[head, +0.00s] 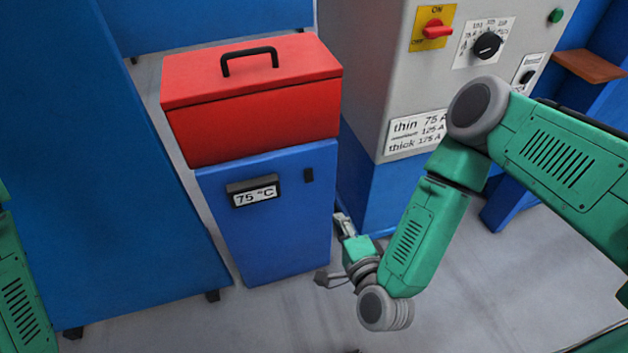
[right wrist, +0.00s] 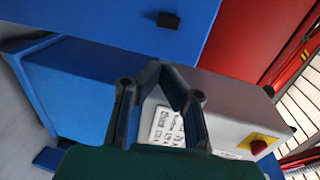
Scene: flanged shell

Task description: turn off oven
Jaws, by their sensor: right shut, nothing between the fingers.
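The blue oven (head: 268,235) stands on the floor with a display reading 75 °C (head: 255,195) on its front. A small black switch (head: 308,174) sits to the right of the display; it also shows in the right wrist view (right wrist: 168,20). My right gripper (head: 341,222) is shut and empty, below the switch and near the oven's right edge. In the right wrist view its fingers (right wrist: 166,70) point toward the blue front, short of the switch. Whether the switch is on or off is too small to tell. My left gripper is out of view.
A red box (head: 250,105) with a black handle sits on the oven. A grey cabinet (head: 375,75) with a red ON/OFF knob (head: 436,30) and black dial (head: 487,44) stands right of it. A large blue cabinet (head: 90,170) is at left. The floor in front is clear.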

